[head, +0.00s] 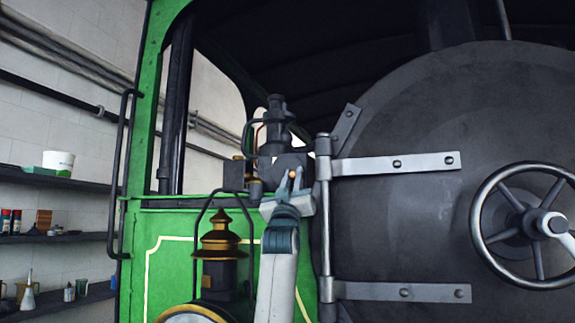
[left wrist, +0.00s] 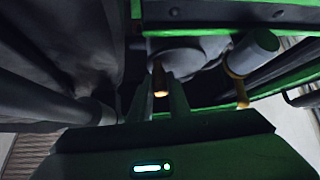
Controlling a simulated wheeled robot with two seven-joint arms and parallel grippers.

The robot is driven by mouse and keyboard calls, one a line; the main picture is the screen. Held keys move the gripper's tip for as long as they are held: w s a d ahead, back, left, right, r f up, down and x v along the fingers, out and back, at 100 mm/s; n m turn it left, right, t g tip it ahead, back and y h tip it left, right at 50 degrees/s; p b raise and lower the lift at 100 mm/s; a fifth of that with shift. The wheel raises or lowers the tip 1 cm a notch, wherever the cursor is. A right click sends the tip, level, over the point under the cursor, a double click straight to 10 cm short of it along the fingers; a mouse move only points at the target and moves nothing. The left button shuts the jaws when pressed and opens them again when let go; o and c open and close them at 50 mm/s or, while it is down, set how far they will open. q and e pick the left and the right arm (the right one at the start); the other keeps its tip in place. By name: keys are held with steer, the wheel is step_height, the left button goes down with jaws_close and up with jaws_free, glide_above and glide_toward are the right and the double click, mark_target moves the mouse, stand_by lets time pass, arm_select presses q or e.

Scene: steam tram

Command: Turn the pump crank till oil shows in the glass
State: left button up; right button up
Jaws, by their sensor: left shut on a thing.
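A dark grey pump (head: 285,160) with an upright cylinder and brass fittings stands on the ledge of the green tram body. My left gripper (head: 292,178) is in front of its lower part, its fingers pointing up. It is shut on a small brass-orange crank handle (head: 292,174). The handle also shows between the two fingers in the left wrist view (left wrist: 160,82). The crank arm is mostly hidden behind the gripper. I cannot make out the oil glass or any oil in it. My right gripper is not in view.
A black and brass lamp (head: 220,245) stands close left of my arm. A hinge post (head: 324,230) with steel straps and the round boiler door (head: 420,120) with a handwheel (head: 480,215) are at right. Shelves (head: 60,182) with small containers line the left wall.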

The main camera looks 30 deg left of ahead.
arm_select(q)
steer(key=shift+s+a+f, duration=0.15)
steer(key=shift+a+f, duration=0.15)
steer(key=shift+a, duration=0.5)
steer(key=a, duration=0.2)
steer(key=shift+s+a+f, duration=0.3)
steer(key=shift+a, duration=0.05)
steer(key=o, duration=0.9)
steer(key=shift+d, duration=0.15)
steer(key=shift+o, duration=0.2)
steer(key=shift+d, duration=0.1)
steer(key=shift+f, duration=0.2)
